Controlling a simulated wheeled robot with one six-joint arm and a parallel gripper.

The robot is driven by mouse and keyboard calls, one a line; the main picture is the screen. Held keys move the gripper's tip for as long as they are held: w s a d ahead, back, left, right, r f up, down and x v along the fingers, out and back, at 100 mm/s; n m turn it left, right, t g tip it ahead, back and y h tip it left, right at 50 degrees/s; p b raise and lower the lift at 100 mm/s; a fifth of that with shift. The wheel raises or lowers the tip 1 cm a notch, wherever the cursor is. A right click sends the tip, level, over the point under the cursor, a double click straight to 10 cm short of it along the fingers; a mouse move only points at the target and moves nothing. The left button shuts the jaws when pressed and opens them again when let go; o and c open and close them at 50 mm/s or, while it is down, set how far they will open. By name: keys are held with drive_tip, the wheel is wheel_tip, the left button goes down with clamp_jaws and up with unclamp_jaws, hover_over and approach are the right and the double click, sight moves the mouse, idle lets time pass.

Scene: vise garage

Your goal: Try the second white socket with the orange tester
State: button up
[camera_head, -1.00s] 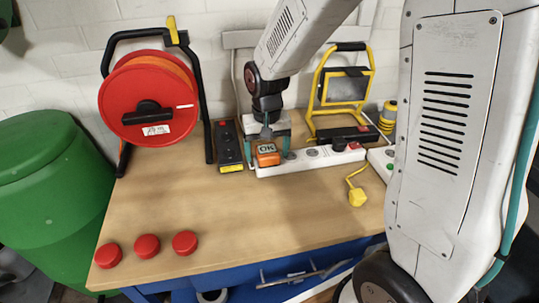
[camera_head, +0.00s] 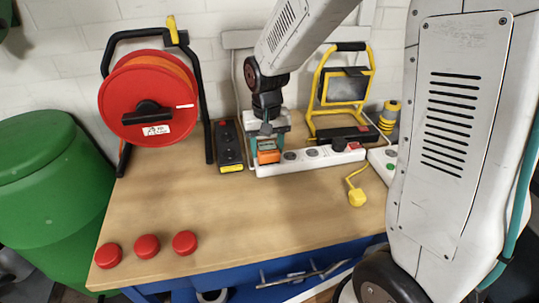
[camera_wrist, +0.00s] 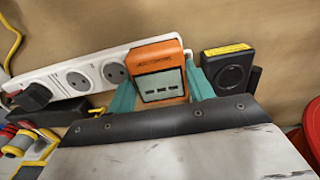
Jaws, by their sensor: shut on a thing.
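The orange tester (camera_head: 268,157) is between the teal fingers of my gripper (camera_head: 269,145), which is shut on it. It is at the left end of the white socket strip (camera_head: 322,159) in the head view. In the wrist view the tester (camera_wrist: 154,54) is at the strip's right end, its grey screen showing dash-like marks. Whether its pins are clear of the strip is hidden. Two bare round sockets show beside it, the nearer one (camera_wrist: 115,72) and the farther one (camera_wrist: 77,80). A black plug (camera_wrist: 35,97) sits farther along the strip.
A black socket block (camera_head: 229,146) stands close left of the tester. A red cable reel (camera_head: 147,98), a yellow work lamp (camera_head: 340,90) and a yellow plug (camera_head: 357,197) are around. Three red caps (camera_head: 147,246) lie at the front left. The bench middle is clear.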

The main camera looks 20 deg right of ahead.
sight(267, 146)
drive_tip(key=shift+r, duration=2.5)
